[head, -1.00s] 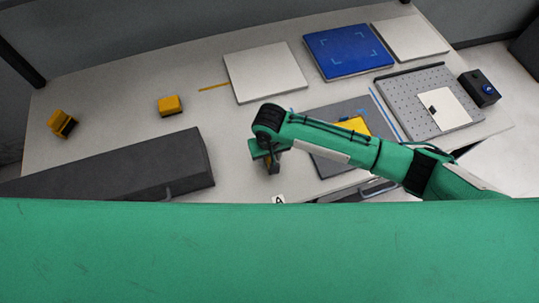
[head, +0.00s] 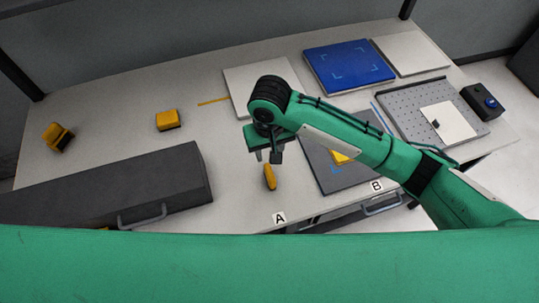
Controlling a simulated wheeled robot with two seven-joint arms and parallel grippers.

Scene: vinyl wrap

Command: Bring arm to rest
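My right arm comes in from the right and its gripper (head: 268,156) hangs over the table, left of the dark grey mat. Its two fingers point down with a gap between them, and nothing shows between them. A small yellow piece (head: 270,177) stands on the table just below and apart from the fingers, near the label A (head: 279,218). The dark grey mat (head: 350,178) with a yellow patch (head: 341,158) is partly hidden behind my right arm. My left gripper is not in view.
Two yellow blocks (head: 168,120) (head: 58,137) sit at the left. A long dark box (head: 110,190) lies along the front left. A blue panel (head: 350,68), white panels (head: 410,53), a perforated plate (head: 400,98) and a black button box (head: 482,102) stand back and right.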

